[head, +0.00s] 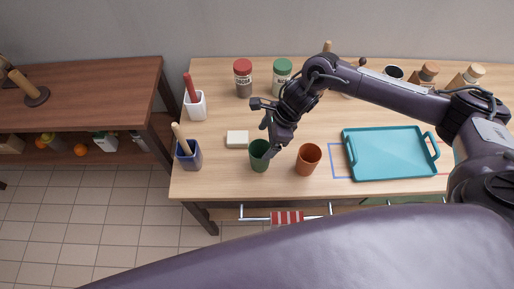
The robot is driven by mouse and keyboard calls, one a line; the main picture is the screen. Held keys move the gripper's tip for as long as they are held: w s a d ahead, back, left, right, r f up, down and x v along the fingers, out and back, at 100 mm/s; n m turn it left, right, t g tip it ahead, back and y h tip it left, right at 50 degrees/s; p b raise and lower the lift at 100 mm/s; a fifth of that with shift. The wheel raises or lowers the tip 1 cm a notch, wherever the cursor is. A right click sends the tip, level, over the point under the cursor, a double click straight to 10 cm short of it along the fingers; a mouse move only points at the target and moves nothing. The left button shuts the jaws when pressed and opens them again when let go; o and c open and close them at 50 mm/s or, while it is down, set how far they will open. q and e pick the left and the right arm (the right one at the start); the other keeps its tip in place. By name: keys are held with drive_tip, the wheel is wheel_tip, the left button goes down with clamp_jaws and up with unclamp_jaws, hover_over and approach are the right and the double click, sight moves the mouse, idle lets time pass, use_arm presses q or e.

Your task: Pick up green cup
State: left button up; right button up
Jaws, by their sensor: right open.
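A green cup (259,162) stands upright on the wooden table, left of an orange-brown cup (308,160). My right gripper (264,116) reaches in from the right and is open just above and behind the green cup. One finger hangs near the cup's rim; I cannot tell whether it touches. Nothing shows between the fingers. My left gripper is not in view.
A pale block (237,139) lies close left of the green cup. A blue holder (188,156) and a white holder (195,106) stand at the left edge. Jars with a red lid (243,78) and green lid (282,76) stand behind. A teal tray (433,156) lies right.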

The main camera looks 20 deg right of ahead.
drive_tip(key=shift+s+a+f, duration=0.15)
drive_tip(key=shift+s+f, duration=0.05)
drive_tip(key=shift+f, duration=0.15)
drive_tip(key=p, duration=0.3)
hover_over(258, 152)
drive_tip(key=s, duration=0.3)
drive_tip(key=f, duration=0.5)
drive_tip(key=shift+w+a, duration=0.15)
drive_tip(key=shift+a, duration=0.1)
drive_tip(key=shift+a+f, duration=0.15)
drive_tip(key=shift+f, duration=0.35)
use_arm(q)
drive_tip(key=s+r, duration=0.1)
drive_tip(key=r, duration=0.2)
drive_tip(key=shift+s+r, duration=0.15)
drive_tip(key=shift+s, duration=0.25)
use_arm(e)
drive_tip(key=shift+w, duration=0.1)
drive_tip(key=c, duration=1.1)
drive_tip(key=shift+r, duration=0.1)
